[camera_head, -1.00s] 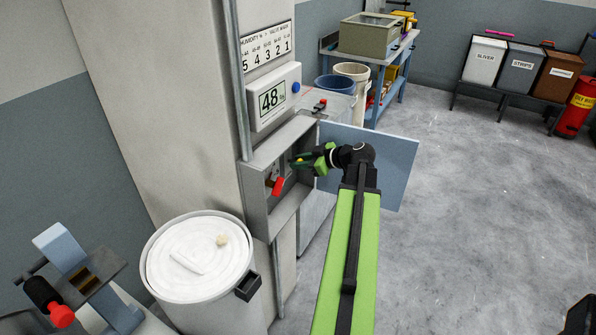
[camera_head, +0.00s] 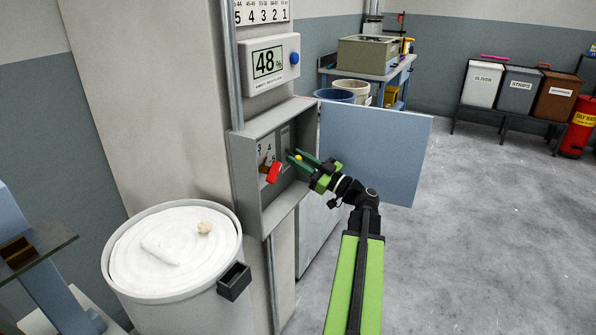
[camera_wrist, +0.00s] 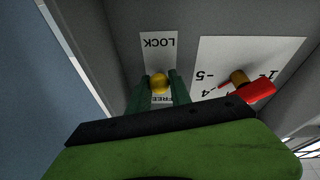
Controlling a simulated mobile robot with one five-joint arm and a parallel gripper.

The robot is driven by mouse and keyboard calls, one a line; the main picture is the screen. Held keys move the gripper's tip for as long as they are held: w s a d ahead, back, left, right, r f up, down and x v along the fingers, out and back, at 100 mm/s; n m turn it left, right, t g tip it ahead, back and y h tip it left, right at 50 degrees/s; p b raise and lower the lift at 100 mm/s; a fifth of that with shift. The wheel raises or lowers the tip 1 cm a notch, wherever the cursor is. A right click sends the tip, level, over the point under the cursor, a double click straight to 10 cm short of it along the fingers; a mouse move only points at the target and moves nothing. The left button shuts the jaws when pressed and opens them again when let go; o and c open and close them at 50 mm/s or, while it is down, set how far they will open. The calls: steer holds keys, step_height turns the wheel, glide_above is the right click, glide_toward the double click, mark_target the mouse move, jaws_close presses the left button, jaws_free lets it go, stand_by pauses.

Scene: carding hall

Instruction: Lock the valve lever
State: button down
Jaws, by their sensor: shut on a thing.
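The valve lever has a red handle (camera_head: 273,172) and sits in an open grey wall box (camera_head: 247,200), by a numbered plate. In the wrist view its red handle (camera_wrist: 258,91) lies right of my fingers, on a brass-coloured hub (camera_wrist: 238,76). A yellow knob (camera_wrist: 160,82) stands on a strip marked LOCK (camera_wrist: 159,42) and FREE (camera_wrist: 163,100), nearer the FREE word. My gripper (camera_wrist: 160,85) has its two green fingers on either side of the knob, shut on it. In the head view my gripper (camera_head: 297,156) reaches into the box, right of the red handle.
The box's blue-grey door (camera_head: 385,150) stands open to the right, behind my arm. A display reading 48 (camera_head: 268,62) hangs above the box. A white drum (camera_head: 135,280) stands below left. The floor to the right is clear.

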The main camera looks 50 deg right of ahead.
steer(key=shift+t+b, duration=0.3)
steer(key=shift+b, duration=0.1)
steer(key=c, duration=1.2)
jaws_free()
steer(key=b+v, duration=0.6)
steer(key=v, duration=1.1)
steer(key=shift+s+f, duration=0.15)
steer(key=shift+s, duration=0.05)
steer(key=shift+d, duration=0.15)
